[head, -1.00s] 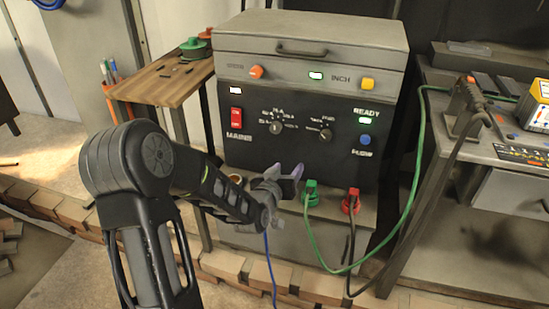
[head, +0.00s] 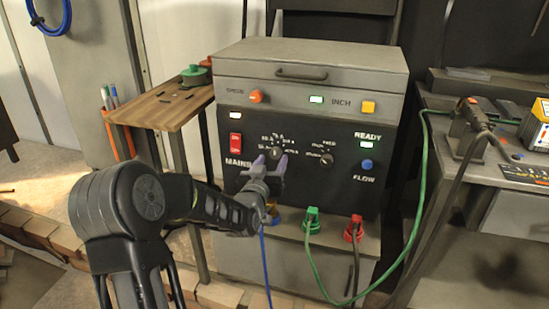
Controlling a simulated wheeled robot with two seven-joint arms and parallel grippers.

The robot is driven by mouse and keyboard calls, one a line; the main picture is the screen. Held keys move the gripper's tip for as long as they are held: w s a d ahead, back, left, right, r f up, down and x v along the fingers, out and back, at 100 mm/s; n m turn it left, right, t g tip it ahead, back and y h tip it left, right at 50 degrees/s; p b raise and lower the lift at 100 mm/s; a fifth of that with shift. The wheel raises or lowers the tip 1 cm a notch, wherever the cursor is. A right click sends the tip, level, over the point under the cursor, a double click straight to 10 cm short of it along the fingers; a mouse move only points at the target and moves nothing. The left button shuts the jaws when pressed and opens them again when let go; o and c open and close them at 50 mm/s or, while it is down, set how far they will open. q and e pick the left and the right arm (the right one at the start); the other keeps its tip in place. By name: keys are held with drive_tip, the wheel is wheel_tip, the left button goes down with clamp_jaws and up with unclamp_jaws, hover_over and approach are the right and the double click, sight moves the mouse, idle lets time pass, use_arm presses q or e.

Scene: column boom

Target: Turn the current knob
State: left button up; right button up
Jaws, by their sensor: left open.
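The grey welding machine (head: 300,190) has a black front panel with two dial knobs. The left knob (head: 275,153) has a ring of white markings. The right knob (head: 327,159) has its own marked dial. The labels are too small to tell which is the current one. My left gripper (head: 269,161) is open, its two purple-grey fingertips pointing up at the left knob, one on either side just below it. I cannot tell whether they touch it. My right gripper is out of view.
A red mains switch (head: 235,144) sits left of the knobs, and a blue flow button (head: 366,164) right of them. Green (head: 312,217) and red (head: 354,229) cable plugs stick out below. A wooden side table (head: 165,103) stands left, a workbench (head: 520,170) right.

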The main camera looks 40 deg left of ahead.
sight(275, 156)
use_arm(q)
drive_tip(key=shift+x, duration=1.65)
drive_tip(key=shift+c, duration=0.2)
clamp_jaws()
